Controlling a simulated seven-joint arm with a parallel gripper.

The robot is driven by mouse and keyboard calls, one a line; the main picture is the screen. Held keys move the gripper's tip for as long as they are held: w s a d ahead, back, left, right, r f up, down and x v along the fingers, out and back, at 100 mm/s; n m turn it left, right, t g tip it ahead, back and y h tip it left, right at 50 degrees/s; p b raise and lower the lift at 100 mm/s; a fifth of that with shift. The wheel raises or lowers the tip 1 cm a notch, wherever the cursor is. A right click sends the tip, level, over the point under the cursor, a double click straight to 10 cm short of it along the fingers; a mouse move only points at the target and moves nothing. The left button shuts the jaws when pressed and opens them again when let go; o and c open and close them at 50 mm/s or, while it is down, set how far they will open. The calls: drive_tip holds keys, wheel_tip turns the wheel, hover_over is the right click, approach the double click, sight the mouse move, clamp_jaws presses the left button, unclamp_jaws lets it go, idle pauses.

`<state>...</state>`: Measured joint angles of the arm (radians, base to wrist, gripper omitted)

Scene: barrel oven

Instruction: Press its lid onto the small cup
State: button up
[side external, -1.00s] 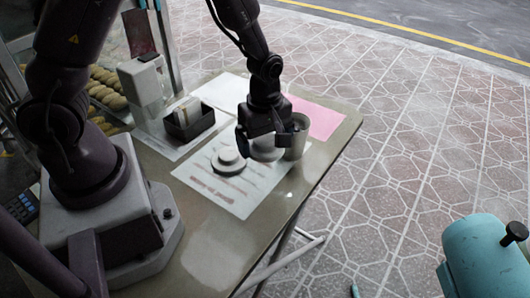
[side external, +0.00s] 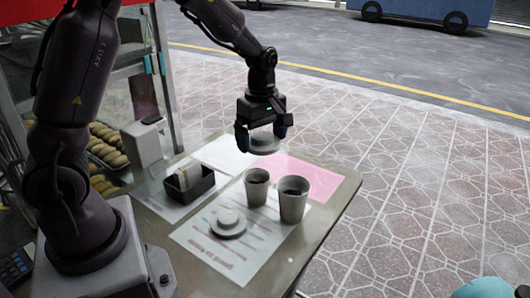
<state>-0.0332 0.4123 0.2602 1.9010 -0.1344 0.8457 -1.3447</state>
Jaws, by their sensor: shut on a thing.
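The small cup (side external: 257,191) is pale grey and stands upright and uncovered on the table, with dark contents in its mouth. A larger pale cup (side external: 293,205), also uncovered with a dark inside, stands to its right. My gripper (side external: 262,138) is shut on a pale round lid (side external: 264,147), its fingers at the lid's two sides. It holds the lid roughly level above the small cup, clear of both cups. A white stepped round piece (side external: 228,222), perhaps another lid, lies on the printed sheet left of the cups.
The printed sheet (side external: 215,251) lies on the table (side external: 325,225), with a pink sheet (side external: 310,178) behind the cups. A black box of packets (side external: 188,185) and a grey dispenser (side external: 145,157) stand at left. The table's right edge is near the larger cup.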

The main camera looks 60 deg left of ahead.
sight(255, 142)
drive_tip(key=a, duration=0.5)
wheel_tip(255, 142, down, 12)
drive_tip(key=shift+w+r+n, duration=0.2)
drive_tip(key=shift+w+n, duration=0.1)
drive_tip(key=shift+w, duration=0.15)
drive_tip(key=shift+f, duration=0.15)
idle(2.0)
drive_tip(key=o, duration=0.5)
drive_tip(key=shift+o, duration=0.2)
wheel_tip(255, 142, up, 7)
idle(0.9)
